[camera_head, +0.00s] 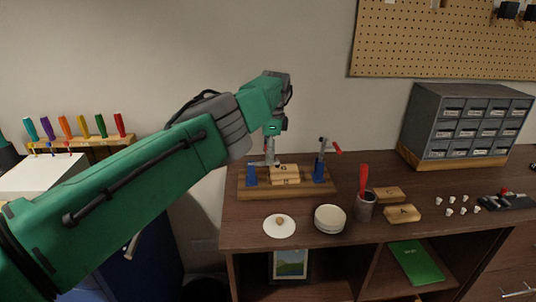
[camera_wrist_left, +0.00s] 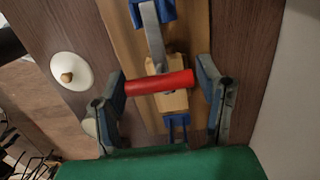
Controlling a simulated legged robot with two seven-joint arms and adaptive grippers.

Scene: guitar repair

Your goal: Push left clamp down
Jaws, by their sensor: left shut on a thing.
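The left clamp has a blue base (camera_head: 252,176) at the left end of a wooden board (camera_head: 287,189), with a metal arm above it. In the left wrist view its red handle (camera_wrist_left: 160,83) lies crosswise, with the grey metal bar (camera_wrist_left: 152,35) leading from it. My left gripper (camera_head: 270,146) is over this clamp in the head view. In the left wrist view its fingers (camera_wrist_left: 161,75) are at the two ends of the red handle, shut on it. The right clamp (camera_head: 321,165) stands with its red handle out to the right. Wooden blocks (camera_head: 285,173) sit between the clamps. My right gripper is out of view.
In front of the board are a white disc with a knob (camera_head: 279,226), a round pale stack (camera_head: 330,218) and a cup (camera_head: 364,207) with a red-handled tool. Wooden blocks (camera_head: 402,213) and a grey drawer cabinet (camera_head: 468,120) are to the right.

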